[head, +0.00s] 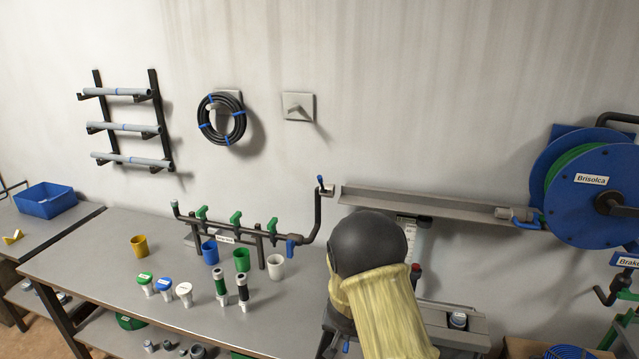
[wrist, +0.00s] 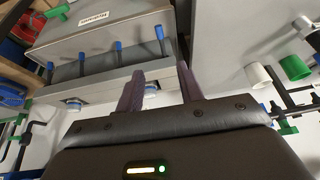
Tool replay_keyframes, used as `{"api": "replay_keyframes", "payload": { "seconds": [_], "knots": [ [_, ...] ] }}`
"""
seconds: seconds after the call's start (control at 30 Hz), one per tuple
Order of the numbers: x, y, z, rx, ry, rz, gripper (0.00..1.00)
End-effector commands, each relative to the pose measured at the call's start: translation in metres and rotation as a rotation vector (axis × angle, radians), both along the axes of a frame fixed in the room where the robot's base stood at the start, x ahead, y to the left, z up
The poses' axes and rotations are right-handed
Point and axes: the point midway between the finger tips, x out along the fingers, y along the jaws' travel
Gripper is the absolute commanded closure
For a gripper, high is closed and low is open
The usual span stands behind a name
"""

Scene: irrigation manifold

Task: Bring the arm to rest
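My arm shows in the head view as a dark rounded joint (head: 368,243) with a pale yellow cover (head: 385,310), at the lower middle in front of the bench's right part. My gripper is hidden there behind the arm. In the wrist view my gripper (wrist: 160,72) has its two purplish fingers apart, with nothing between them. Beyond the fingers is a grey box-like unit (wrist: 105,45) with a label and several blue-tipped rods. I see no contact with it, though the exact gap cannot be told.
The bench (head: 95,262) carries a manifold with green valves (head: 236,218), a yellow cup (head: 139,246), a blue cup (head: 210,252), a green cup (head: 241,260) and a white cup (head: 276,267). A wall channel (head: 420,202) and a blue hose reel (head: 590,195) are at right.

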Motion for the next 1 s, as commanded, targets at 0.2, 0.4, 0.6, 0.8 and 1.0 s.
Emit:
{"api": "replay_keyframes", "payload": {
  "seconds": [0.2,0.4,0.6,0.8,1.0],
  "knots": [
    [-0.038,-0.01,0.063,0.077,0.021,0.078,0.63],
    [-0.093,-0.024,0.111,0.109,0.069,0.155,0.63],
    [-0.158,-0.044,0.146,0.089,0.129,0.218,0.63],
    [-0.219,-0.066,0.165,0.027,0.19,0.258,0.63],
    [-0.237,-0.074,0.168,0.0,0.214,0.267,0.63]
  ]
}}
